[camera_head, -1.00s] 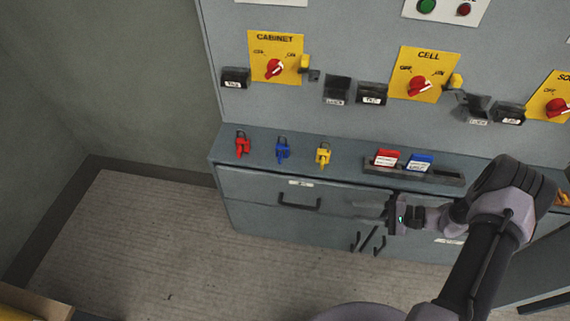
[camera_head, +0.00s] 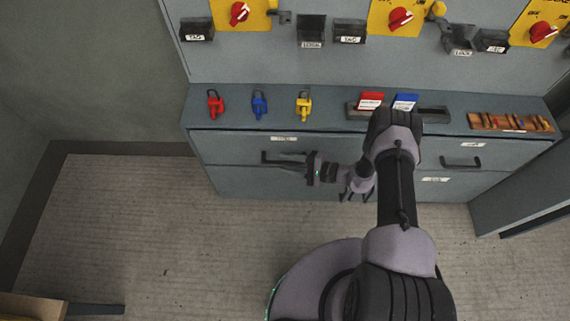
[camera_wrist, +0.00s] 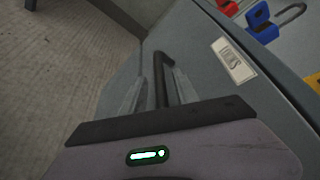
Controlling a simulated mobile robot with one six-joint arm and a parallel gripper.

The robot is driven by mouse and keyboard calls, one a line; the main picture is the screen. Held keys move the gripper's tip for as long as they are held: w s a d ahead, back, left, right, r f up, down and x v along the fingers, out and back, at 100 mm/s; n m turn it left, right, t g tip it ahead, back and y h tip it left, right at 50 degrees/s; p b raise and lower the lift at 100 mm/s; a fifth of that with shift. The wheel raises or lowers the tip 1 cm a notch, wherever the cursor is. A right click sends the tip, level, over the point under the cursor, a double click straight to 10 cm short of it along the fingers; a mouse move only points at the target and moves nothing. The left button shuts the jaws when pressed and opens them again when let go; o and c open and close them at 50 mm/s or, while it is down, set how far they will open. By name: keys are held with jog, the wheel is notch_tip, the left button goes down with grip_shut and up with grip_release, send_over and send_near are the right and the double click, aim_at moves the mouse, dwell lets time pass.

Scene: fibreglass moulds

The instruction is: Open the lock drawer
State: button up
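The lock drawer (camera_head: 230,145) is the upper left drawer of the grey cabinet, with a small white label, and its front looks flush. Its dark bar handle (camera_head: 280,158) shows at the left of my gripper (camera_head: 304,162). In the wrist view, the handle (camera_wrist: 161,78) runs away from the camera between my two grey fingers (camera_wrist: 158,92). A gap shows on each side of the bar, so my gripper looks open around it. The drawer label (camera_wrist: 234,60) is to the right of the handle there. The fingertips are hard to make out in the head view.
Red (camera_head: 215,104), blue (camera_head: 259,104) and yellow (camera_head: 304,105) padlocks lie on the ledge above the drawer. A tag tray (camera_head: 434,113) and a wooden rack (camera_head: 510,122) are farther right. Another drawer handle (camera_head: 461,163) is at right.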

jog(key=shift+w+a, duration=0.2)
jog(key=shift+a, duration=0.3)
jog(key=shift+c, duration=0.5)
grip_shut()
dwell(0.6)
